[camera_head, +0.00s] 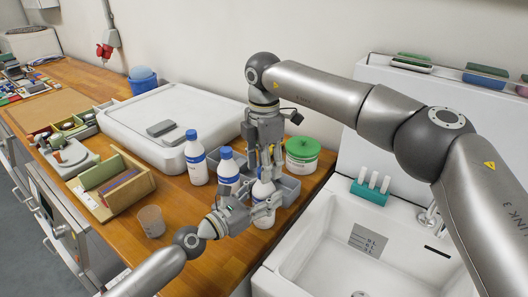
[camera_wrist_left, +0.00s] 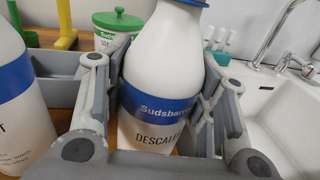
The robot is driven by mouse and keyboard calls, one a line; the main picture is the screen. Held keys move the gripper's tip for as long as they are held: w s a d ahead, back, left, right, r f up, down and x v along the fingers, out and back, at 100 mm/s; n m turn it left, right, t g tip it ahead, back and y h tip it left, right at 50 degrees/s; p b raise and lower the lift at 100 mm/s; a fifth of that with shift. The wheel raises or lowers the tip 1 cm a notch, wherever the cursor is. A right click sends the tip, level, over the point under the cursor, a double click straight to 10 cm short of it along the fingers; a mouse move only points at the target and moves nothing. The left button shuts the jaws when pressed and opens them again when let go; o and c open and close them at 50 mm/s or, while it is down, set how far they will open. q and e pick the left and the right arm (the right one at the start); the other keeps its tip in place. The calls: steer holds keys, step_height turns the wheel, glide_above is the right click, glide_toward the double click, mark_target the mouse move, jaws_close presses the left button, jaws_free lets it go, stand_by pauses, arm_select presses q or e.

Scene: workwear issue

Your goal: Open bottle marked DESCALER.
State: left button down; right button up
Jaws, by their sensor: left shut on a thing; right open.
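The bottle marked DESCALER (camera_wrist_left: 160,60), white with a blue Sudsbar-type label, stands upright between my left gripper's fingers (camera_wrist_left: 155,95) in the left wrist view. Its blue cap (camera_wrist_left: 186,3) is cut by the top edge there. In the head view the bottle (camera_head: 263,190) stands at the sink side of the worktop, its cap hidden by my right gripper. My left gripper (camera_head: 262,207) is shut around its body from the front left. My right gripper (camera_head: 266,172) points down directly over the bottle top, open; whether it touches the cap is unclear.
Two similar blue-capped bottles (camera_head: 196,160) (camera_head: 228,168) stand to the left, one close to the gripped bottle. A grey divided bin (camera_head: 288,188) and a green-lidded tub (camera_head: 302,153) are behind. A white sink (camera_head: 340,245) lies right. A beaker (camera_head: 151,220) stands near the front edge.

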steer(key=shift+f, duration=0.3)
